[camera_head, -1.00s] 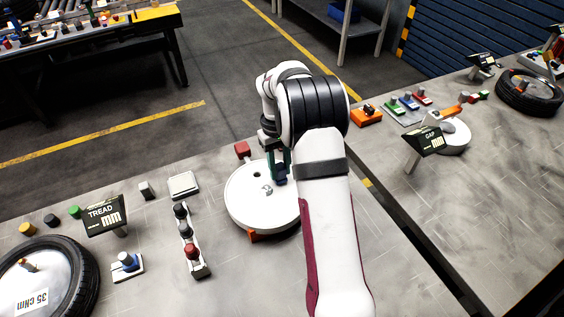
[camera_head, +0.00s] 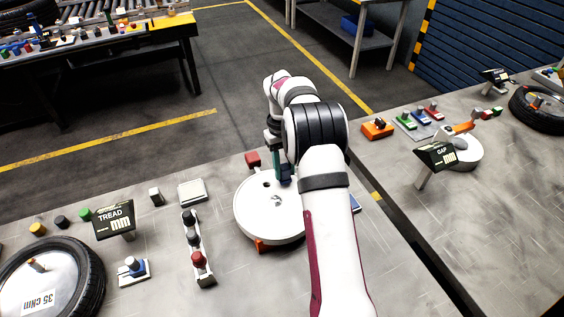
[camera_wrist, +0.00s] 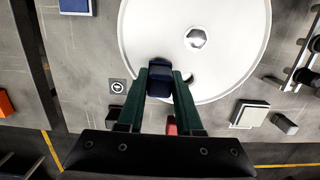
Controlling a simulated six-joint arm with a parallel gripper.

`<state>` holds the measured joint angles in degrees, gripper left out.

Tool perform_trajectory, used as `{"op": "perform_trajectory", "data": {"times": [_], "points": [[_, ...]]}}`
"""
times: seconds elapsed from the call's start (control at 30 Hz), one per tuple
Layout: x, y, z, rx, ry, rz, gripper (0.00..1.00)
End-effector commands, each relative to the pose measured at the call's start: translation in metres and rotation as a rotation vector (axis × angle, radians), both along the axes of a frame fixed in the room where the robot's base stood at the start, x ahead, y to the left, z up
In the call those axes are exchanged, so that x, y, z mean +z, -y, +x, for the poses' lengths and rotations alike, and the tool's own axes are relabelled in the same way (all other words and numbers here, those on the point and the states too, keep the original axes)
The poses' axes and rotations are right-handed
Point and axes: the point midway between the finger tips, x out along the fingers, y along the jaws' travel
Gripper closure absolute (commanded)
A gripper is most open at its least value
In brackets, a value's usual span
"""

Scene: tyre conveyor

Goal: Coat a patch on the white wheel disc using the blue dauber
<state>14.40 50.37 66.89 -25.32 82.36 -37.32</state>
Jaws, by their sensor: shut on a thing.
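The white wheel disc (camera_head: 262,222) lies flat on the grey bench in the head view, and it fills the upper middle of the wrist view (camera_wrist: 238,68). It has a hub opening (camera_wrist: 196,39) in the middle and a smaller dark hole. My gripper (camera_head: 281,160) has green fingers and is shut on the dark blue dauber (camera_head: 286,173). In the wrist view my gripper (camera_wrist: 164,82) holds the dauber (camera_wrist: 159,76) over the disc near its rim, beside the smaller hole. I cannot tell whether the dauber touches the disc. No coated patch is clearly visible.
A rack with dark and red knobs (camera_head: 197,246), a white pad (camera_head: 192,192) and the TREAD display (camera_head: 115,220) stand to the left. The GAP display (camera_head: 436,156) is to the right.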

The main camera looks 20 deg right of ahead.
Motion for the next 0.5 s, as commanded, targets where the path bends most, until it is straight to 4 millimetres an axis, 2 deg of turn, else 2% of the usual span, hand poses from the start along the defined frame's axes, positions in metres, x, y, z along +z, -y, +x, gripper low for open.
{"op": "perform_trajectory", "data": {"times": [0.4, 0.5], "points": [[-0.004, 0.000, -0.038, 0.001, 0.000, 0.001, 1.00], [0.006, 0.000, -0.037, 0.000, 0.002, 0.000, 1.00]]}}
